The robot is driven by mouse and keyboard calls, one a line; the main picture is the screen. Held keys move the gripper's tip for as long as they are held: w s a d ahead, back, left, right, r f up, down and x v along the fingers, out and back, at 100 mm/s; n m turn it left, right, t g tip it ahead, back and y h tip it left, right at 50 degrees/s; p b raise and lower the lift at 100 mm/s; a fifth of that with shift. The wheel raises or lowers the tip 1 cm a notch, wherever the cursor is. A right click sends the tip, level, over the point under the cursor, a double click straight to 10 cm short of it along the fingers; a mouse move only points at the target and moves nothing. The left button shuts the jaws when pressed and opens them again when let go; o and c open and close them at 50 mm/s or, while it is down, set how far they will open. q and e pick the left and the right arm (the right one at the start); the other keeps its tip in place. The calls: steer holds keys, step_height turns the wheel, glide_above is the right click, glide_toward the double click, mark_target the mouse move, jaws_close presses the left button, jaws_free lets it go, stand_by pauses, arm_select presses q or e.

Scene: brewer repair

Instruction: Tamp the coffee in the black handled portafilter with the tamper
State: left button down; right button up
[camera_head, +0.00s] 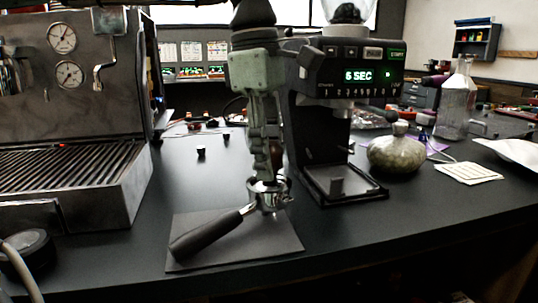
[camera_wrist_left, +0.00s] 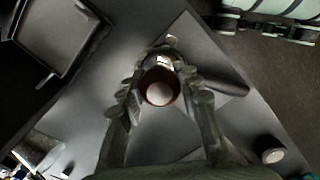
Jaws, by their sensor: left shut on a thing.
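The black handled portafilter (camera_head: 208,234) lies on a dark mat (camera_head: 285,238), its metal basket toward the back right. It also shows in the left wrist view, with its handle (camera_wrist_left: 228,82) pointing right. My left gripper (camera_head: 268,172) points down right above the basket, shut on the tamper. The tamper's round brown-rimmed handle top (camera_wrist_left: 160,93) sits between the fingers in the left wrist view. The tamper's lower end is at the basket's mouth; the fingers partly hide it, and I cannot tell how deep it sits. The coffee is hidden. My right gripper is not in view.
The grinder (camera_head: 338,118) stands close behind and right of the gripper. The espresso machine (camera_head: 75,110) is at left. The table in front of the grinder is clear.

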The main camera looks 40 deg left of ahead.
arm_select(q)
steer(key=shift+r+p, duration=0.9)
steer(key=shift+r, duration=3.05)
